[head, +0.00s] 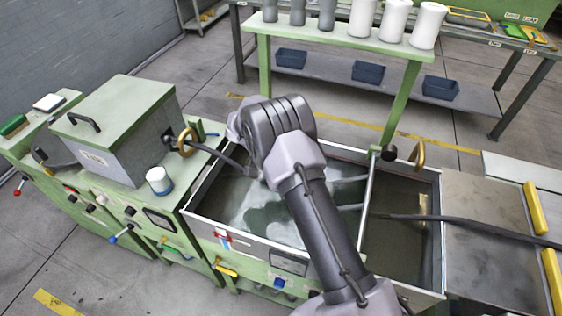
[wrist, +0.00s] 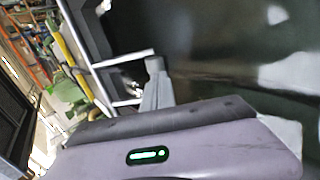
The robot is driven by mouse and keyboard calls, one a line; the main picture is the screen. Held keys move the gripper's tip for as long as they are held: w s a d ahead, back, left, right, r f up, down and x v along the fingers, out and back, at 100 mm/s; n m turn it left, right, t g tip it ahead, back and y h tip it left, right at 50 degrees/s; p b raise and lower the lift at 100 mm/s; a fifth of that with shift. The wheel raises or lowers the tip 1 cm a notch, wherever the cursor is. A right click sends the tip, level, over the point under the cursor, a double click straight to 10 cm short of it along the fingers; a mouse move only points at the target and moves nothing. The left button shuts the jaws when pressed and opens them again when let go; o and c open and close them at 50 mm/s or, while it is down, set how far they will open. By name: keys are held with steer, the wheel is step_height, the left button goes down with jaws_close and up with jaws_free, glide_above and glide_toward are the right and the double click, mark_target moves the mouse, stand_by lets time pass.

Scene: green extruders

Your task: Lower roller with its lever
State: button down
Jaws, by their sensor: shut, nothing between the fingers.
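In the head view, a black knob (head: 388,153) stands at the far end of the divider across the water tank (head: 214,228). I cannot tell whether it belongs to the roller's lever. Pale bars (head: 348,181) cross the tank just right of my arm; which part is the roller is not clear. My arm reaches over the tank and hides its middle, and my gripper's fingers are hidden there. In the wrist view, my gripper (wrist: 154,66) is shut and empty, close to light metal bars (wrist: 118,62) over dark water. I cannot tell whether it touches them.
A black strand (head: 480,225) runs from the right into the tank. A green machine with a grey box (head: 120,140) stands left. Brass rings (head: 187,142) stand near the tank's ends. A green bench (head: 340,38) with grey and white cylinders is behind. A metal plate (head: 490,262) lies right.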

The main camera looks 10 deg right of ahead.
steer(key=p+v, duration=0.2)
steer(key=v, duration=0.9)
steer(key=shift+w+a+r+p, duration=0.2)
steer(key=shift+a+r+p, duration=0.05)
steer(key=shift+a+p, duration=0.05)
